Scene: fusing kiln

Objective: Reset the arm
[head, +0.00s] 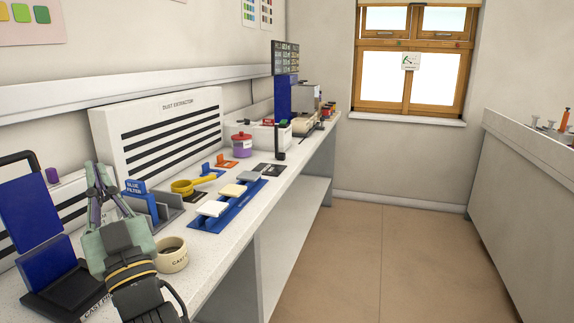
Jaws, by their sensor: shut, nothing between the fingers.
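My gripper (98,180) shows at the lower left in the head view, on the end of my black and grey-green arm. It points up and away over the left workbench. Its fingers are shut with nothing between them. The gripper stands in front of the dust extractor (170,128) and left of the blue filter holder (140,188). My gripper and arm hide part of the bench behind them.
The left workbench (228,243) holds a cream tape roll (171,256), a yellow scoop (190,185), a blue rack (228,209) with pale blocks and a red-lidded jar (241,146). A dark blue panel (32,213) stands far left. The floor (390,255) between the benches is clear.

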